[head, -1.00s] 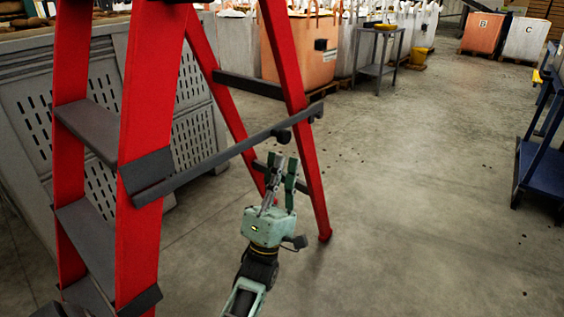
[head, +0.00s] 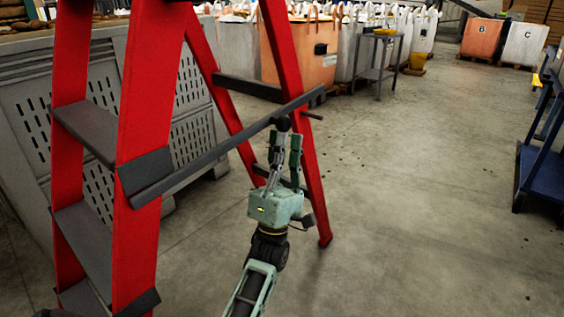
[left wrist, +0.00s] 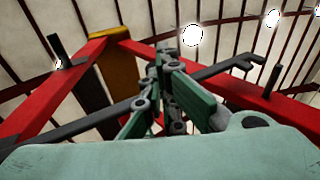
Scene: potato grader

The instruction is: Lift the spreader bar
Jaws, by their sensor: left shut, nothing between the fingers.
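The spreader bar (head: 215,153) is a dark bar on a red stepladder (head: 143,130). It slopes up from the near left leg to the far right leg, and its right end stands above a short peg (head: 312,116) on that leg. In the left wrist view the bar (left wrist: 226,66) passes behind the fingers (left wrist: 165,75) and ends in a hook. My right gripper is not in view.
A grey slotted crate (head: 195,135) stands behind the ladder on the left. Large bulk bags (head: 300,60) and a grey metal table (head: 378,65) stand at the back. A blue cart (head: 543,170) is at the right edge. The concrete floor between is clear.

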